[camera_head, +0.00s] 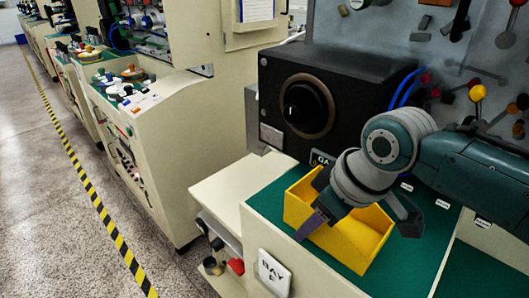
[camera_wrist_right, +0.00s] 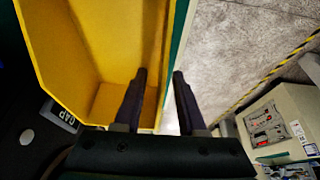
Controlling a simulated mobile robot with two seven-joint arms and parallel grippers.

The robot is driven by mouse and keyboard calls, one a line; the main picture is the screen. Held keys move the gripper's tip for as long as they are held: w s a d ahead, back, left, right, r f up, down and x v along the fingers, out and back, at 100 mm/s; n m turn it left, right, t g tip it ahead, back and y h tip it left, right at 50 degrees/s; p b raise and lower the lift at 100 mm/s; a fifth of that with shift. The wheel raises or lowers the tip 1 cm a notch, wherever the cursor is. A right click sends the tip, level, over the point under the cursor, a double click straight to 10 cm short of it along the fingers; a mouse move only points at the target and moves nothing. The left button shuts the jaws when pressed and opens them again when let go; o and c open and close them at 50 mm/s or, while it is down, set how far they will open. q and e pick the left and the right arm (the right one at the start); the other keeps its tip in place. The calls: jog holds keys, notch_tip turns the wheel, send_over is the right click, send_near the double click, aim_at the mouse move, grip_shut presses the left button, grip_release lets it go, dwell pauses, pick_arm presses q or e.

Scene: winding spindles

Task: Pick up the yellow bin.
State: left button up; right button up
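The yellow bin (camera_head: 352,243) stands upright on the green mat (camera_head: 271,203) of the near bench, below a black box. My right gripper (camera_head: 314,222) reaches down over the bin's left side from the right. One finger shows outside the bin's near left wall; the other is hidden in the head view. In the right wrist view the gripper (camera_wrist_right: 158,75) is open, with one finger over the inside of the bin (camera_wrist_right: 68,45) and the other beyond its rim. A gap shows between the fingers. Whether either finger touches the wall cannot be told. My left gripper is not in view.
The black box (camera_head: 300,103) with a round dial stands just behind the bin. A grey panel (camera_head: 350,40) with knobs rises behind. A BAY plate (camera_head: 274,272) is on the bench front. Open floor (camera_head: 60,200) with yellow-black tape lies to the left.

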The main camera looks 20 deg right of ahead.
grip_shut()
dwell(1.4)
